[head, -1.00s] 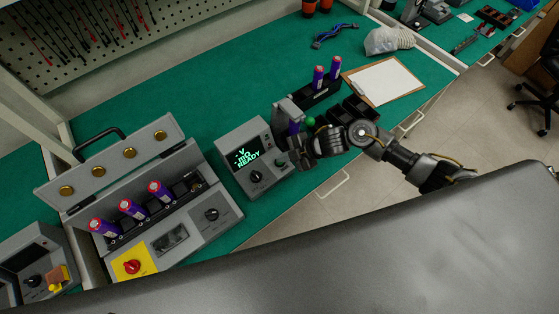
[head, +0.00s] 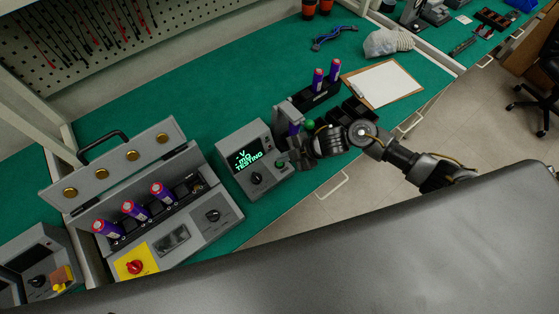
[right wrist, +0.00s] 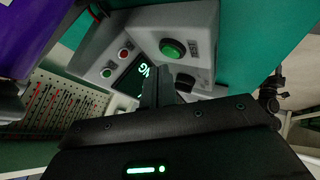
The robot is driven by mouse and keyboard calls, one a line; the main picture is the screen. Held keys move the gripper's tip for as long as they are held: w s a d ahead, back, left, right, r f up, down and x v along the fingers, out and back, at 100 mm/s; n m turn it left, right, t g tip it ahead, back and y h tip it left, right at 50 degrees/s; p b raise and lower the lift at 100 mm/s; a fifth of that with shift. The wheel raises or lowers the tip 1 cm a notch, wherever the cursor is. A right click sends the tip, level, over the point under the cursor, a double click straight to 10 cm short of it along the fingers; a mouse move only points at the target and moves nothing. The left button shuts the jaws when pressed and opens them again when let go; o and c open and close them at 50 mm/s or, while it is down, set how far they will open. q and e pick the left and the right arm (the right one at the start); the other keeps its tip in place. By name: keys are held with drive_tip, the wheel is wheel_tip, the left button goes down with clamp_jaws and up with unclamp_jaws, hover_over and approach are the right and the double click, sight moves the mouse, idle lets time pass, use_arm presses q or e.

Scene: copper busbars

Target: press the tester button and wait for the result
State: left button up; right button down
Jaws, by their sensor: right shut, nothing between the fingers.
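The tester (head: 232,150) is a grey box on the green bench, and its screen (head: 248,161) reads "TESTING" in green, with dashes before V and mΩ. In the right wrist view its round green button (right wrist: 172,48) shows clearly on the grey panel. My right gripper (head: 287,160) is shut and empty, close at the right side of the tester. In the right wrist view its closed fingertips (right wrist: 163,76) are just below the button; I cannot tell whether they touch the panel. My left gripper is not in view.
A purple cell (head: 293,129) stands in a holder just behind my right gripper. An open grey case (head: 205,212) with several purple cells stands left of the tester. A black rack (head: 315,99) with two cells and a clipboard (head: 385,83) lie beyond.

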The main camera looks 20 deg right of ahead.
sight(283, 164)
drive_tip(key=shift+r, duration=0.1)
wheel_tip(283, 164, up, 5)
drive_tip(key=p, duration=0.4)
drive_tip(key=shift+p, duration=0.3)
drive_tip(key=shift+a, duration=0.1)
idle(0.7)
